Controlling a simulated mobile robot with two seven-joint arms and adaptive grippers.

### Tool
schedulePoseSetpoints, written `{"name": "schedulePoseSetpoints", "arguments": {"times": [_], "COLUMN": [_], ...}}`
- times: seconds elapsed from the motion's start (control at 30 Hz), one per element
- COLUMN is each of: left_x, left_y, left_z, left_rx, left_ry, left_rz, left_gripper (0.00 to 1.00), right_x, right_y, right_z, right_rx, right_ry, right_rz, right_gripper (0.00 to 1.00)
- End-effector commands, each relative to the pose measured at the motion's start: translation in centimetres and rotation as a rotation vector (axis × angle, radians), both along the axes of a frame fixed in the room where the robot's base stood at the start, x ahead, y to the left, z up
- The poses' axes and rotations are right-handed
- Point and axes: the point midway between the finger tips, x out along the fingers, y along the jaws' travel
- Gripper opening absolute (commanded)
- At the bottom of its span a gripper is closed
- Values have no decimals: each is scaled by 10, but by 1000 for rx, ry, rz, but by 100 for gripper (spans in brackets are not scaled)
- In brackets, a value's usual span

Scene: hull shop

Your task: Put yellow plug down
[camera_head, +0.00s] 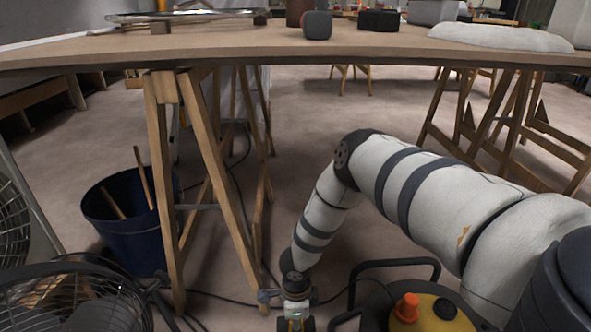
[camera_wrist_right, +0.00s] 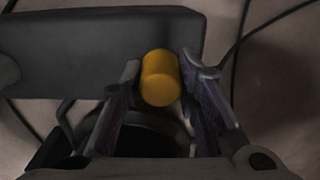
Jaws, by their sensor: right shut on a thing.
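The yellow plug (camera_wrist_right: 160,80) shows in the right wrist view as a short yellow cylinder between the two fingers. My right gripper (camera_wrist_right: 160,92) is shut on it. In the head view my right arm reaches down in front of the table to the bottom edge, where the right gripper (camera_head: 295,318) is partly cut off. The plug cannot be made out clearly there. My left gripper is not in view.
A wooden trestle table (camera_head: 350,50) spans the top, with trestle legs (camera_head: 163,200) below. A blue bucket (camera_head: 125,225) and a black fan (camera_head: 75,295) stand at left. A yellow machine (camera_head: 430,315) with an orange cap stands right of the gripper. Cables cross the floor.

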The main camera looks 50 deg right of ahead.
Motion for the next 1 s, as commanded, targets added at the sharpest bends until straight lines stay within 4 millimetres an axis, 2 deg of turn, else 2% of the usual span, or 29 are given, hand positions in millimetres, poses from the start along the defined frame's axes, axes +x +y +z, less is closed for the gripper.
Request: {"name": "schedulePoseSetpoints", "arguments": {"times": [0.07, 0.1, 0.17, 0.2, 0.43, 0.53, 0.63, 0.8, 1.0], "left_x": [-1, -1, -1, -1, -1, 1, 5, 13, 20], "left_y": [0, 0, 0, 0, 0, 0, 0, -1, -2], "left_z": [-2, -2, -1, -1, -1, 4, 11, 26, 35], "left_rx": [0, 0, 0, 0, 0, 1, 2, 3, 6], "left_ry": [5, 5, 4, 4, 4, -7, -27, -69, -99], "left_rz": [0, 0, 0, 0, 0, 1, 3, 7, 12], "left_gripper": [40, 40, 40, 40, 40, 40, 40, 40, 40], "right_x": [-1, -1, -1, 0, 0, 0, 1, 2, 1], "right_y": [0, 0, 0, 0, 0, 0, 0, 0, 0], "right_z": [-4, -4, -3, -3, -3, 7, 31, 82, 118], "right_rx": [0, 0, 0, 0, 0, -1, 1, 1, 1], "right_ry": [1, 1, 1, 1, 1, -2, -6, -8, -4], "right_rz": [-1, -1, -1, -1, -1, 1, -2, -1, -1], "right_gripper": [0, 34, 47, 49, 49, 49, 49, 49, 49]}}
